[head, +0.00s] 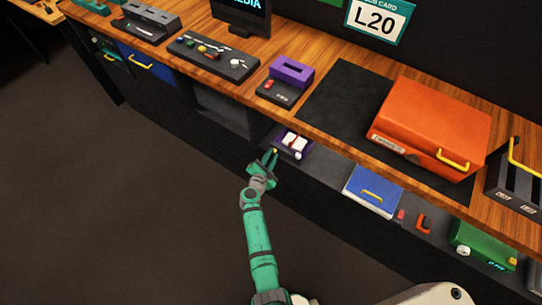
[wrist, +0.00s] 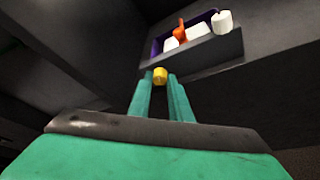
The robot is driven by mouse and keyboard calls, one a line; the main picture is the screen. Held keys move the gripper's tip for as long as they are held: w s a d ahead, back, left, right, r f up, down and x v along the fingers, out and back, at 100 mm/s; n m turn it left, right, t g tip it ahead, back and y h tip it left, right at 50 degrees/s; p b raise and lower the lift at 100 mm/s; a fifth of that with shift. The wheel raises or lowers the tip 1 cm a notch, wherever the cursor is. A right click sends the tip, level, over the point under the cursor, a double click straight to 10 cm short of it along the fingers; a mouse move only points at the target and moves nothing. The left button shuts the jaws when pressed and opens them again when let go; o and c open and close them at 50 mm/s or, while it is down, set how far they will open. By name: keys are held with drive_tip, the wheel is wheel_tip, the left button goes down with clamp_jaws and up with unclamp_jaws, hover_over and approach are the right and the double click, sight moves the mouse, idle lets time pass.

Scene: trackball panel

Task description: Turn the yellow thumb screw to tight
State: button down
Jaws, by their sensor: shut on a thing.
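The yellow thumb screw (wrist: 160,75) sits between my fingertips in the wrist view, on the front of a dark panel box. In the head view it is a small yellow spot (head: 275,151). My gripper (wrist: 161,84) is shut on it, with one green finger on each side; in the head view my gripper (head: 269,157) reaches the box from the front left. The box (head: 281,147) has a purple-edged top with white pieces (wrist: 197,30), an orange-red lever (wrist: 180,31) and a white knob (wrist: 222,22). The screw's markings and turned angle cannot be told.
The box stands on a low shelf under the wooden worktop (head: 335,135). A blue case (head: 371,191) and a green device (head: 482,243) stand to its right. On the worktop are a purple-topped box (head: 291,72) and an orange case (head: 430,125). The floor (head: 120,210) at left is clear.

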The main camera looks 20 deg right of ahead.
drive_tip(key=shift+a+f+m+t, duration=0.1)
drive_tip(key=shift+f+m+t, duration=0.05)
drive_tip(key=shift+m+t, duration=0.2)
drive_tip(key=shift+m, duration=0.25)
drive_tip(key=c, duration=1.6)
unclamp_jaws()
drive_tip(key=shift+d, duration=0.2)
